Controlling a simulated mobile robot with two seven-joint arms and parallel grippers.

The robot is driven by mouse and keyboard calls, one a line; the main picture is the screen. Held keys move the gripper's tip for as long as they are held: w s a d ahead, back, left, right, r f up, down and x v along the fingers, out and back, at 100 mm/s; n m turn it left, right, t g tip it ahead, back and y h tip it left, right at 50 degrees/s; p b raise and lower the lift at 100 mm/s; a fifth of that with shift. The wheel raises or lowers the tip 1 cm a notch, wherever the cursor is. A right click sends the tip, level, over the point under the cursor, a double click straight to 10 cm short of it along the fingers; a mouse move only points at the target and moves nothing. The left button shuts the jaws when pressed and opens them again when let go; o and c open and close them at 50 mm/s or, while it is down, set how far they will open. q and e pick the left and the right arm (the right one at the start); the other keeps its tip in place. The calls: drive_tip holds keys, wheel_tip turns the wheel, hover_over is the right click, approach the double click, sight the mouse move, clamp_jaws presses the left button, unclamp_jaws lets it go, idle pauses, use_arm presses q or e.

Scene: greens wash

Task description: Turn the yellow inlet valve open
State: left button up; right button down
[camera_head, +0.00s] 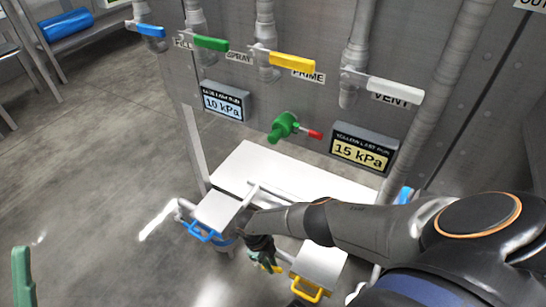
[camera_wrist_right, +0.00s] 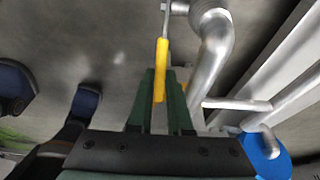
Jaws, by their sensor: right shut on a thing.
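The yellow inlet valve handle (camera_wrist_right: 161,62) is a long yellow lever on a metal stem, seen in the right wrist view. My right gripper (camera_wrist_right: 160,100) has its two green fingers around the free end of this lever and is shut on it. In the head view my right gripper (camera_head: 265,262) is low, below the white shelf, with a small bit of yellow at its fingertips. My arm and the white boxes hide most of the valve there. One green finger of my left gripper (camera_head: 22,275) shows at the left edge; its other finger is out of view.
The wall panel has blue (camera_head: 151,30), green (camera_head: 211,43), yellow PRIME (camera_head: 292,62) and white VENT (camera_head: 396,90) levers. Gauges read 10 kPa (camera_head: 224,103) and 15 kPa (camera_head: 360,153). A white shelf (camera_head: 245,163) and a yellow loop handle (camera_head: 310,290) are near my right arm.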

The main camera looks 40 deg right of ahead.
drive_tip(key=shift+w+a+r, duration=0.1)
drive_tip(key=shift+w+r, duration=0.15)
drive_tip(key=shift+w, duration=0.15)
drive_tip(key=shift+r, duration=0.15)
drive_tip(key=c, duration=1.1)
unclamp_jaws()
use_arm(q)
wheel_tip(320, 180, up, 7)
drive_tip(key=p, duration=0.6)
drive_tip(key=shift+s+a+r+p, duration=0.2)
drive_tip(key=shift+a+p, duration=0.1)
drive_tip(key=shift+a, duration=0.15)
use_arm(e)
drive_tip(key=v, duration=1.2)
drive_tip(key=shift+w+a+r, duration=0.1)
drive_tip(key=shift+w+a, duration=0.05)
drive_tip(key=shift+w, duration=0.15)
use_arm(q)
drive_tip(key=shift+t, duration=0.3)
